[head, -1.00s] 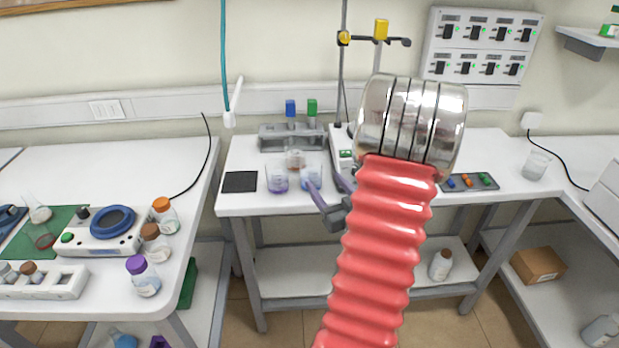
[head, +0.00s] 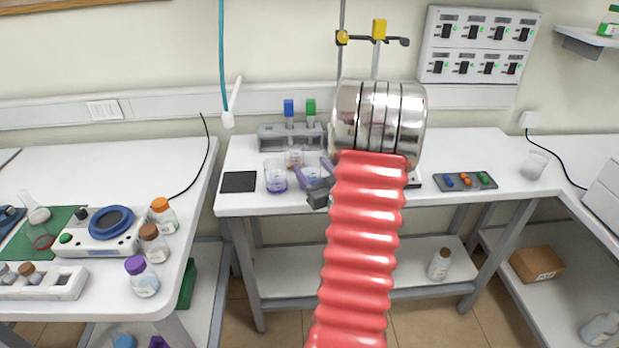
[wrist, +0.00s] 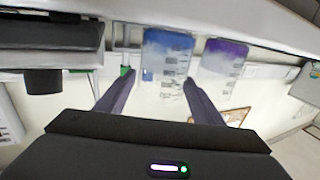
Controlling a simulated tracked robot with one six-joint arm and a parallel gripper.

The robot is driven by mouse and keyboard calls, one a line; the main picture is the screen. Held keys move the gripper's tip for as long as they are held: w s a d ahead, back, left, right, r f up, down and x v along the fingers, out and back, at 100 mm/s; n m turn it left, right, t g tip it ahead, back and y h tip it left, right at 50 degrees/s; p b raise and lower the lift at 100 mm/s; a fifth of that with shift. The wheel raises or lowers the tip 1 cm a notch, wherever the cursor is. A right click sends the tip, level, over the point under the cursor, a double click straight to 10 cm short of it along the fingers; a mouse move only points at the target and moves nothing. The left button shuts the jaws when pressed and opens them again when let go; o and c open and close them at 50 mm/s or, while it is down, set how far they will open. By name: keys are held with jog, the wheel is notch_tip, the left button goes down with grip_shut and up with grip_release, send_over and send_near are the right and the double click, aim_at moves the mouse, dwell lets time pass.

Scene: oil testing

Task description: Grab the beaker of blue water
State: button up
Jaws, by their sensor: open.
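The beaker of blue water (head: 312,173) stands on the middle table, partly hidden by my gripper (head: 314,178) in the head view. In the wrist view, which is upside down, the blue beaker (wrist: 168,58) shows between and beyond the fingers of my gripper (wrist: 158,82). The fingers are apart, one on each side of the beaker, and do not visibly touch it. A beaker of purple liquid (head: 275,178) stands just left of it, and it shows right of the fingers in the wrist view (wrist: 224,60).
A beaker with brownish liquid (head: 294,157) stands close behind. A rack with blue and green items (head: 290,138) is at the back. A black pad (head: 239,181) lies at left. A tray of coloured pieces (head: 465,181) and an empty-looking beaker (head: 535,164) are at right.

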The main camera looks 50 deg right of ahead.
aim_at(305, 161)
jog(key=shift+x, duration=2.6)
jog(key=shift+a, duration=0.1)
jog(key=shift+c, duration=0.2)
jog(key=c, duration=1)
